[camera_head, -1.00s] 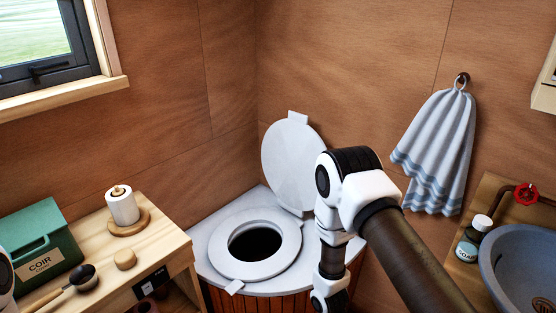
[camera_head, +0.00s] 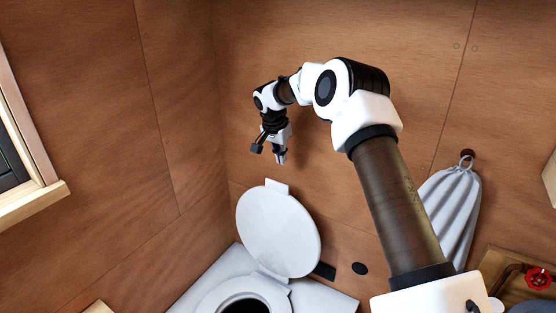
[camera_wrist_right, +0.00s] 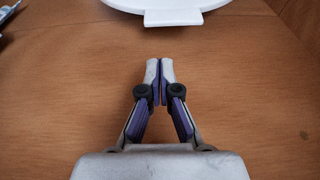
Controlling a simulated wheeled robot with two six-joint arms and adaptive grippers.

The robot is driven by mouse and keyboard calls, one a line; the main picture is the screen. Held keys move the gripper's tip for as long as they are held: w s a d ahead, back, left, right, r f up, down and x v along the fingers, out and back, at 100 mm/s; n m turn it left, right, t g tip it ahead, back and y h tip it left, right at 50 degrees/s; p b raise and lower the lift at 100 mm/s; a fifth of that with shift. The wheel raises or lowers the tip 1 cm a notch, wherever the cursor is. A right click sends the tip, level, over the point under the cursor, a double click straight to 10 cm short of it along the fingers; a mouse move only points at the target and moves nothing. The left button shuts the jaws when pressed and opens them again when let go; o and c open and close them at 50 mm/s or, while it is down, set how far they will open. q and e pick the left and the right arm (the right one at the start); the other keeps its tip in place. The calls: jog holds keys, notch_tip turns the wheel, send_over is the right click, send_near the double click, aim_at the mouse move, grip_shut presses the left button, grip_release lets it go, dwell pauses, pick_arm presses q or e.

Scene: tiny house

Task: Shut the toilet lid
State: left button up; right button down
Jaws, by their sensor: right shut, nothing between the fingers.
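The white toilet lid (camera_head: 278,232) stands raised, leaning back toward the wooden wall, with a small tab on its top edge. The white toilet seat (camera_head: 214,297) lies flat around the dark opening, cut off at the bottom of the head view. My right gripper (camera_head: 269,156) hangs above the lid's tab, apart from it. In the right wrist view, my right gripper (camera_wrist_right: 160,70) is shut with nothing in it, and the lid's edge with its tab (camera_wrist_right: 173,18) shows at the top, beyond the fingertips. My left gripper is not in view.
Wooden walls meet in a corner behind the toilet. A red tap handle (camera_head: 538,279) is at the lower right. A window frame (camera_head: 30,195) is at the left.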

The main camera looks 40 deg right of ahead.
jog(key=p+x, duration=0.1)
jog(key=x, duration=0.3)
jog(key=p+x, duration=0.1)
jog(key=x, duration=0.4)
jog(key=shift+w+f, duration=0.25)
jog(key=shift+f, duration=0.05)
jog(key=shift+w+d+f, duration=0.1)
jog(key=shift+w+f, duration=0.05)
